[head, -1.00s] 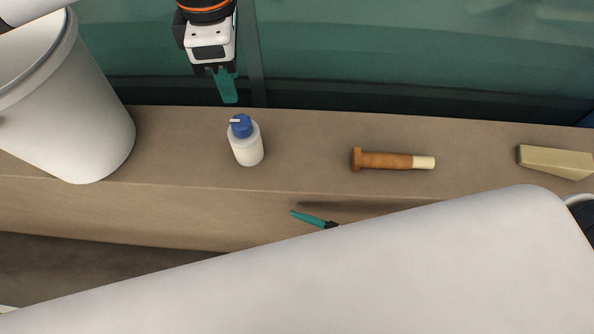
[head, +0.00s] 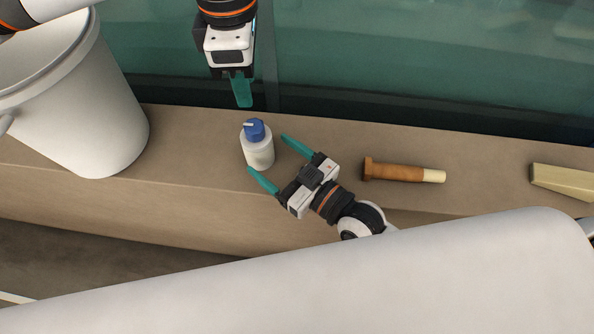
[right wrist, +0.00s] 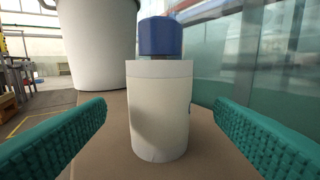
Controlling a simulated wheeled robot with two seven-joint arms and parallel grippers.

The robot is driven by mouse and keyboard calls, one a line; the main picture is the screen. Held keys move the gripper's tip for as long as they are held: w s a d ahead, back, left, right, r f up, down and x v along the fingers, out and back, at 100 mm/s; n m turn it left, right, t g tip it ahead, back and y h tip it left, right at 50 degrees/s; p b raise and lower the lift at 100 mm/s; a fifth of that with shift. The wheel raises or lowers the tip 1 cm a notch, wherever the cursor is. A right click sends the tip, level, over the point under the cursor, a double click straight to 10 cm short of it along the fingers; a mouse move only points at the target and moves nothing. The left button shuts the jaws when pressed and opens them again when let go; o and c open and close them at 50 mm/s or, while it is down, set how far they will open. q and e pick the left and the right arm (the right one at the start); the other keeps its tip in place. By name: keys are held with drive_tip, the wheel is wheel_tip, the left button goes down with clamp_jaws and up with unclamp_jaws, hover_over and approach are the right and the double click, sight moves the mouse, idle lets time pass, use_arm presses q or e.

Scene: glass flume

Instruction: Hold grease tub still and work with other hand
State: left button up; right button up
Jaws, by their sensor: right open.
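The grease tub (head: 257,155), a small white cylinder with a blue cap (head: 254,131), stands upright on the stone ledge. My right gripper (head: 267,154) is open at the tub's lower right, its teal fingertips to either side of the near part of the tub. In the right wrist view the tub (right wrist: 160,110) stands centred between the two fingers, with a gap on each side. My left gripper (head: 242,104) hangs just behind and above the cap, apart from it, pointing down. Its teal fingers overlap in this view, so I cannot tell their opening.
A large white bucket (head: 80,110) stands left of the tub. A brown-handled tool (head: 400,172) and a pale wedge-shaped block (head: 562,180) lie to the right on the ledge (head: 480,195). The glass wall (head: 420,70) rises behind. My white arm link covers the front.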

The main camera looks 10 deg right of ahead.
sight(269, 155)
drive_tip(key=x, duration=0.4)
drive_tip(key=shift+w+a, duration=0.3)
